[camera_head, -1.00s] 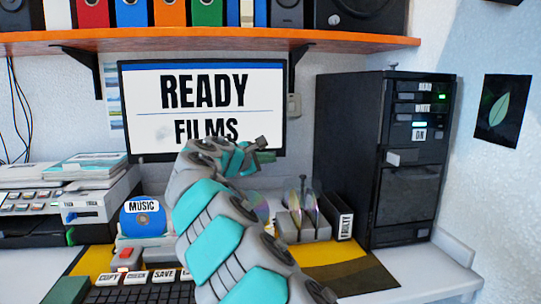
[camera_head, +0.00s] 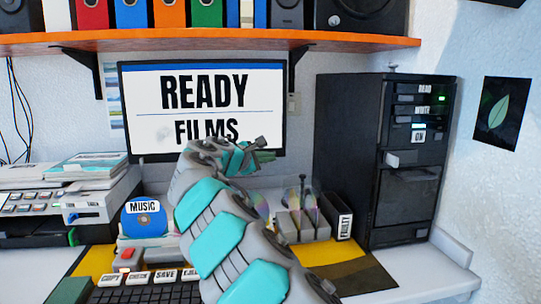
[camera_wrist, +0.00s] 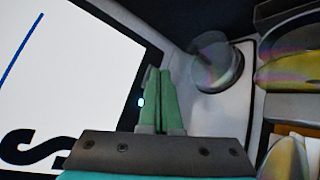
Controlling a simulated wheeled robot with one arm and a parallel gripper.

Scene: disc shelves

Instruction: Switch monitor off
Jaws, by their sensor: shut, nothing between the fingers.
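The monitor (camera_head: 150,82) is lit and reads "READY FILMS" on a white screen with blue lines. It stands at the back of the desk, under the shelf. My gripper (camera_head: 268,156) is in front of the monitor's lower right corner, and my arm hides part of the lower screen edge. In the wrist view the green fingers (camera_wrist: 157,72) are shut together and empty. A small glowing blue-white light (camera_wrist: 141,102) shows on the monitor's dark bezel, just left of the fingers. I cannot tell whether the fingers touch the bezel.
A rack with discs (camera_head: 289,227) stands right of my arm, beside a "FAULTY" holder (camera_head: 344,226). A black tower (camera_head: 350,150) stands at the right. A keyboard (camera_head: 150,294) and a "MUSIC" disc (camera_head: 143,222) are at the left front. An orange shelf (camera_head: 210,40) runs above.

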